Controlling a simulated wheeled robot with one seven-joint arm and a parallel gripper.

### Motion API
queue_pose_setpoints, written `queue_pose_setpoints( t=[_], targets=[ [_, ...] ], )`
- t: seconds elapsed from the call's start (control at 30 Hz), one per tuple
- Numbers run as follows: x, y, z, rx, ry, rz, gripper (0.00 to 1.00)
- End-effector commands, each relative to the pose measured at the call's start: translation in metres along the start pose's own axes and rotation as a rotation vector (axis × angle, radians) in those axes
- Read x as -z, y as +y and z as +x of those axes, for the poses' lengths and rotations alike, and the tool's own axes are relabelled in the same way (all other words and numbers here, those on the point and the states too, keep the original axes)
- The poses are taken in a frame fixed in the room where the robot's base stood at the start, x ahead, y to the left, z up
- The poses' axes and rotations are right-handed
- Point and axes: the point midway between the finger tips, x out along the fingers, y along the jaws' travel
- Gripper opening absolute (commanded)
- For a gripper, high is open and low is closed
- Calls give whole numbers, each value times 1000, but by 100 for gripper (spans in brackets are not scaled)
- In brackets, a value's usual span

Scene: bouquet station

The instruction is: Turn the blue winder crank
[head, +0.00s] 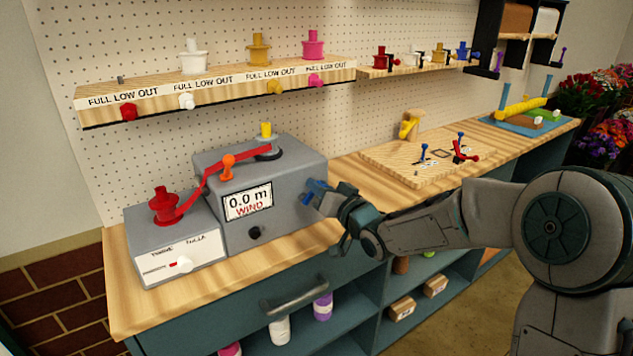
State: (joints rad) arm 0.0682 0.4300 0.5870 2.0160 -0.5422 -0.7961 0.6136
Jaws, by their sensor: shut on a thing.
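The winder is a grey box (285,215) on the wooden counter, with a display reading "0.0 m WIND" (248,202). The blue crank (312,186) is at the right side of the box. My gripper (322,196) reaches in from the right and is shut on the blue crank. My gripper hides part of the crank. A red ribbon (213,176) runs from a red spool (164,204) on the lower grey box, past an orange post (228,166), to the dark disc with a yellow knob (266,130) on top of the winder.
A shelf with spools (215,87) hangs above the winder. A wooden board (425,160) with small tools lies farther right, and a blue mat (520,124) beyond it. A drawer handle (293,295) sticks out below the counter edge.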

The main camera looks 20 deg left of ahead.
Motion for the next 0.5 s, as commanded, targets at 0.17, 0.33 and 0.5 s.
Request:
queue_pose_setpoints(
  t=[0.17, 0.33, 0.5],
  targets=[
    [-3, 11, -1, -11, -4, 171, 0],
    [-8, 17, -2, -11, -4, 332, 0],
    [-14, 22, -2, -11, -6, 494, 0]
  ],
)
